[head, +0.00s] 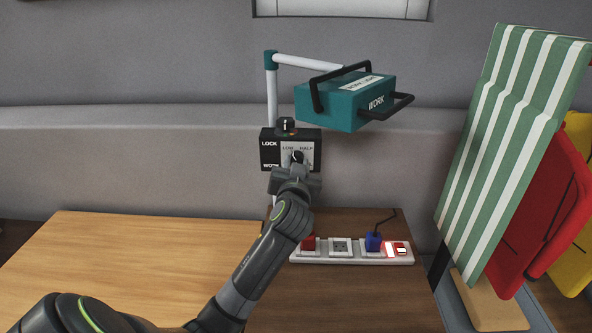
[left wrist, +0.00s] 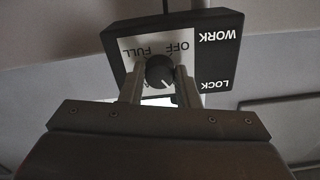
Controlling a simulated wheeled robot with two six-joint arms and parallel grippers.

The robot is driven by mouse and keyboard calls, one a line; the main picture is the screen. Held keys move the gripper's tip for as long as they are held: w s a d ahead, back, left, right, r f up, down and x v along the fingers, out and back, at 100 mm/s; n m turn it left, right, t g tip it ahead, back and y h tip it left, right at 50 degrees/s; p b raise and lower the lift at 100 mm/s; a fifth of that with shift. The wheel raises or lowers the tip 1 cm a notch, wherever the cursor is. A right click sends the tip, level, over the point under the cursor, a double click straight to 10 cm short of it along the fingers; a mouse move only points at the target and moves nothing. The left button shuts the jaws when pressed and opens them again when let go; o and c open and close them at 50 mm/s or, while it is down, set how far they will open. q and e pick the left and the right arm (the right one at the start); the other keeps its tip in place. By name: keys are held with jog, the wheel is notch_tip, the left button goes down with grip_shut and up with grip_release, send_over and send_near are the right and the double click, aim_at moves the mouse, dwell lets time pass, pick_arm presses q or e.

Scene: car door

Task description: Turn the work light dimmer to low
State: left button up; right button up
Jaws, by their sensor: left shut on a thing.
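The dimmer box (head: 268,157) is black with a pale dial plate and hangs on the white stand of the teal work light (head: 335,108). In the head view, LOW and HALF show above its round dark knob (head: 297,157). In the left wrist view the box appears upside down, with OFF and FULL readable beside the knob (left wrist: 158,70). My left gripper (head: 297,166) is in front of the dial. Its two fingers (left wrist: 159,78) are shut on the knob, one on each side. The gripper hides the lower dial. My right gripper is not in view.
A power strip (head: 350,257) with red and blue plugs and a lit red switch lies on the dark wood top. A second black knob (head: 287,125) tops the box. A green-striped folded chair (head: 505,140) and red case (head: 550,220) stand right. The light wood surface (head: 120,260) is clear.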

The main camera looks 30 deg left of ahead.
pick_arm(q)
jog(key=shift+n+b, duration=0.35)
jog(key=shift+n, duration=0.75)
jog(key=o, duration=1)
jog(key=shift+d+f, duration=0.1)
